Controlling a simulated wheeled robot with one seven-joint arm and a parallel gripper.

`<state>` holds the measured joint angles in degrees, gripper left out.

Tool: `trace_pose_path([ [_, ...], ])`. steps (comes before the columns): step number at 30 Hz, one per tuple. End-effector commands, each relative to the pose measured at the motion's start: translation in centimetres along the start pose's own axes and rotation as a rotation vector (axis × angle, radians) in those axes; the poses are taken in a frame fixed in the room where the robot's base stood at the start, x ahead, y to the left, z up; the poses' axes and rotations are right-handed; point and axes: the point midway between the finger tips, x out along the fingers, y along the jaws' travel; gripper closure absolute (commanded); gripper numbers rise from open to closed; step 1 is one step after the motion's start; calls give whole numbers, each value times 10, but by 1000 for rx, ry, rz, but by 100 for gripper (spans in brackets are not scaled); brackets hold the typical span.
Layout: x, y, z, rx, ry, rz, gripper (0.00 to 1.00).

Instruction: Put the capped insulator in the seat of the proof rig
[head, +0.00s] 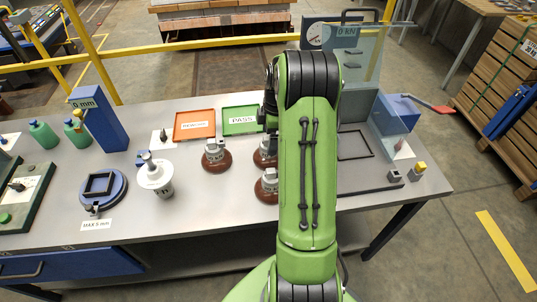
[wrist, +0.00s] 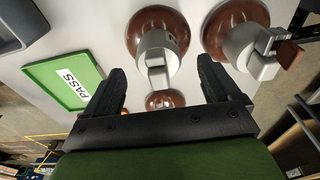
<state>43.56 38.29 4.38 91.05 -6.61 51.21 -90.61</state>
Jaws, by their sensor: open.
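Several brown disc insulators with grey metal caps stand on the bench, at the left (head: 216,157), at the front (head: 267,188) and one partly behind my arm (head: 262,155). I cannot tell which is the task's capped insulator. In the wrist view my gripper (wrist: 160,68) is open and empty, its fingers on either side of a brown insulator (wrist: 152,18) with a grey cap; contact is unclear. Another brown insulator (wrist: 226,22) stands right of it. The proof rig (head: 372,95) has a 0 kN display, clear shield and red lever; I cannot make out its seat.
An orange tray (head: 194,126) and a green PASS tray (head: 240,132) lie at the bench's back. Bare bench (head: 215,208) lies at the front.

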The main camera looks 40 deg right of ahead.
Motion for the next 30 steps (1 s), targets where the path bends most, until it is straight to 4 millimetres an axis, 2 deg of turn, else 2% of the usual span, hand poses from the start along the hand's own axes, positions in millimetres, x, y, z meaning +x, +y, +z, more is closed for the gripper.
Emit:
trace_pose_path([
  [3,27,1,-2,0,1,-5,10],
  [6,41,1,-2,1,1,-3,10],
  [12,40,2,-2,0,1,0,12],
  [27,40,2,-2,1,1,0,88],
  [30,40,2,-2,1,1,0,100],
])
